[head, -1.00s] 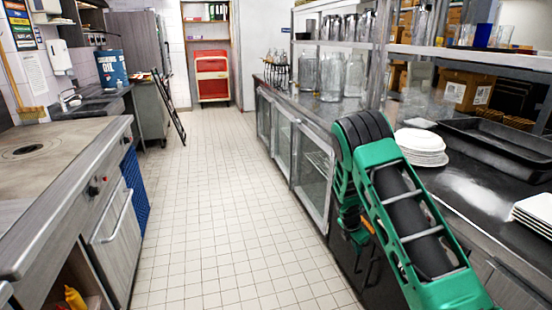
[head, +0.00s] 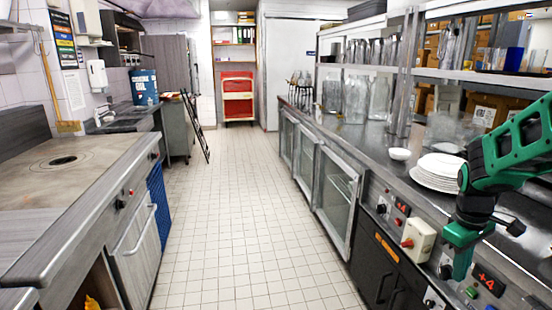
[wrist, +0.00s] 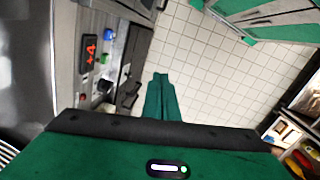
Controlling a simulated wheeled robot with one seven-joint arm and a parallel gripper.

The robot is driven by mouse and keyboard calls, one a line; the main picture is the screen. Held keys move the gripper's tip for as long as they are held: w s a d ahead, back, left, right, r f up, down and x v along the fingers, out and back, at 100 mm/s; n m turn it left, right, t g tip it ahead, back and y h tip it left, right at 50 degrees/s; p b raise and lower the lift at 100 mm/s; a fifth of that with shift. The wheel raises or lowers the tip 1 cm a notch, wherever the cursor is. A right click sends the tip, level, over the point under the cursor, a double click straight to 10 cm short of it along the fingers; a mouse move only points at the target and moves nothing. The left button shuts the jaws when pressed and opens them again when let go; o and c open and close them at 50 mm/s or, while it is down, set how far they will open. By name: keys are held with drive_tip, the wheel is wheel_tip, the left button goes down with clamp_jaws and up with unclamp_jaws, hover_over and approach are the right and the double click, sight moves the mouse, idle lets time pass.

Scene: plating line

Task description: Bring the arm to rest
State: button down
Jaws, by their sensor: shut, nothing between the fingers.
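My gripper (wrist: 161,76) is at the end of the green arm at the right of the head view. Its two green fingers lie together in the wrist view with nothing between them, over the tiled floor. In the head view my gripper (head: 460,270) points down in front of the right counter's control panel. The arm is folded above it, partly cut off by the right picture edge.
A stack of white plates (head: 438,173) and a small white bowl (head: 400,154) stand on the right counter (head: 372,143), close to my arm. The control panel has knobs and a display (wrist: 89,52). The tiled aisle (head: 230,200) is clear, with a stove counter (head: 70,170) on the left.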

drive_tip(key=s+a+r+m+y, duration=0.1)
drive_tip(key=s+m, duration=0.4)
drive_tip(key=s, duration=0.6)
drive_tip(key=s+a+r+m, duration=0.3)
drive_tip(key=s+r+m, duration=0.1)
drive_tip(key=s, duration=0.7)
drive_tip(key=shift+a+m+y, duration=0.35)
drive_tip(key=shift+m+y, duration=0.05)
drive_tip(key=shift+m, duration=0.4)
drive_tip(key=shift+r, duration=0.1)
drive_tip(key=shift+w+f, duration=0.25)
drive_tip(key=shift+w, duration=0.3)
